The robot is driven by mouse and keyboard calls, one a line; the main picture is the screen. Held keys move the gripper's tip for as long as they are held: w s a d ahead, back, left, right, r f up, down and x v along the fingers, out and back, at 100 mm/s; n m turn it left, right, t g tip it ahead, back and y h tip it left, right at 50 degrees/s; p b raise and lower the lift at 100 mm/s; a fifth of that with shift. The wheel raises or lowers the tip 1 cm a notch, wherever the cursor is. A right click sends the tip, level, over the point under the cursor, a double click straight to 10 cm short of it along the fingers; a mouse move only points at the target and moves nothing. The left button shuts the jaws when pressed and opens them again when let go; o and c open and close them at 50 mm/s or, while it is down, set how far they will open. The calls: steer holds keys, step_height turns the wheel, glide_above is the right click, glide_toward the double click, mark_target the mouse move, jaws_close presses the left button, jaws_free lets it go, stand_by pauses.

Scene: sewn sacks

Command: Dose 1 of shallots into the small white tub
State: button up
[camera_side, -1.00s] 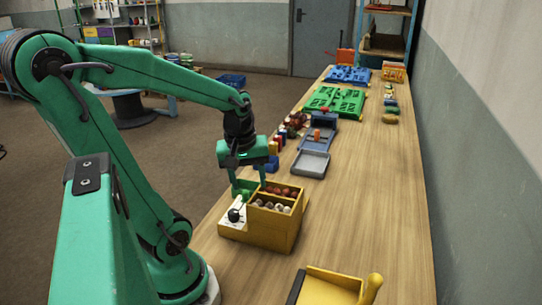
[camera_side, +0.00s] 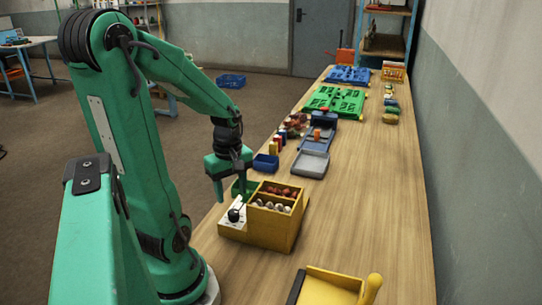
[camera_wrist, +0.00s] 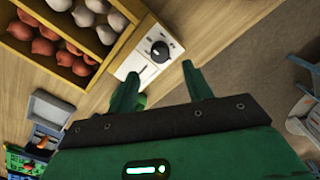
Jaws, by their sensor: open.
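A yellow bin box (camera_side: 281,230) stands on the bench, with red-brown shallots (camera_side: 283,191) in one compartment and whitish bulbs (camera_side: 270,205) in another. Its white panel (camera_side: 233,217) carries a black knob (camera_side: 234,215). The shallots (camera_wrist: 45,46), the panel (camera_wrist: 140,68) and the knob (camera_wrist: 160,51) show in the wrist view too. My gripper (camera_side: 231,190) is open and empty, above and just left of the panel; its two fingers (camera_wrist: 160,90) stand apart in the wrist view. I cannot make out a small white tub.
A green tub (camera_side: 250,184) sits close behind the bin box, and a blue tub (camera_side: 265,162) farther back. A grey tray (camera_side: 311,163) lies beyond. A yellow scoop-like tool (camera_side: 335,288) is at the front.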

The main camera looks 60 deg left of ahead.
mark_target(233, 212)
steer(key=shift+f, duration=3.15)
steer(key=c, duration=1)
steer(key=shift+o, duration=0.2)
steer(key=shift+m, duration=0.4)
steer(key=m, duration=1.1)
steer(key=shift+d, duration=0.1)
